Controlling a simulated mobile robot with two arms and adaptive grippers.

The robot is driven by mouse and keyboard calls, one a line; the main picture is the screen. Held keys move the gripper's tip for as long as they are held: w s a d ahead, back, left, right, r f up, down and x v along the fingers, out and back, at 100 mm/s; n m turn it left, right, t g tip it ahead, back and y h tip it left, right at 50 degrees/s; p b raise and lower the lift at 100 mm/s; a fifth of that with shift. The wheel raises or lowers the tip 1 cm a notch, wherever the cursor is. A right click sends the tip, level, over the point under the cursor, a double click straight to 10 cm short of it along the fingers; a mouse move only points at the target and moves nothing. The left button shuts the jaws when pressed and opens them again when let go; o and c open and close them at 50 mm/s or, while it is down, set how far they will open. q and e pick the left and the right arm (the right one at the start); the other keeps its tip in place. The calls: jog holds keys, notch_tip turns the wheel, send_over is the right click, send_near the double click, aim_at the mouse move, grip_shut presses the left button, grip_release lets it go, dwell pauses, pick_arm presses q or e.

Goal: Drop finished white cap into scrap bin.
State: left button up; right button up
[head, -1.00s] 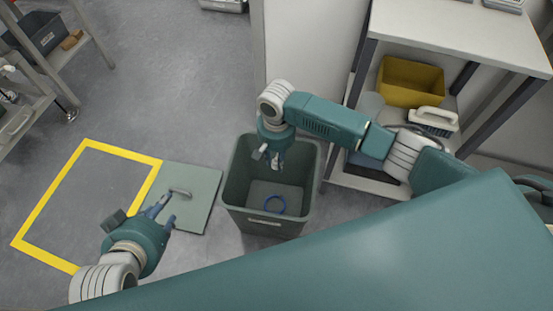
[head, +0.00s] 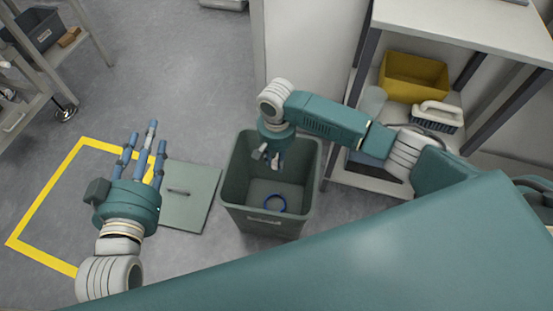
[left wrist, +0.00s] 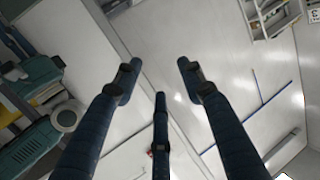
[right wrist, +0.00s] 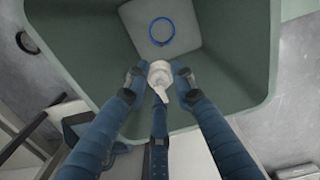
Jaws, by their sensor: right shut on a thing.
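The scrap bin (head: 233,185) is a tall grey-green open bin standing on the floor, and its inside fills much of the right wrist view (right wrist: 80,80). My right gripper (head: 272,160) is over the bin's opening, pointing down. In the right wrist view it is shut on the white cap (right wrist: 160,78), a small piece with a nozzle, held between the fingertips. In the head view the cap is mostly hidden by the gripper. My left gripper (head: 143,150) is open and empty, fingers spread, left of the bin, over the yellow-marked floor area.
A blue ring (head: 275,203) lies on the bin's bottom. A flat grey-green lid (head: 195,195) with a handle lies on the floor left of the bin. A shelf at right holds a yellow bin (head: 412,80) and a brush (head: 437,112). Open floor lies behind.

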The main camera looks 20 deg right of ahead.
aim_at(276, 158)
pick_arm(q)
jog(key=shift+w+d+r+t+h+b, duration=0.15)
jog(key=shift+r+t, duration=0.25)
jog(key=shift+r, duration=0.5)
jog(key=shift+d+r+t+h+b, duration=0.15)
jog(key=shift+r+t, duration=0.25)
jog(key=shift+r, duration=0.5)
jog(key=shift+w+d+r+t+h+b, duration=0.15)
jog(key=shift+r+t, duration=0.25)
jog(key=shift+r, duration=0.5)
pick_arm(e)
jog(key=shift+f, duration=0.4)
jog(key=o, duration=0.7)
jog(key=shift+o, duration=0.2)
jog(key=shift+r, duration=0.1)
notch_tip(276, 158, up, 12)
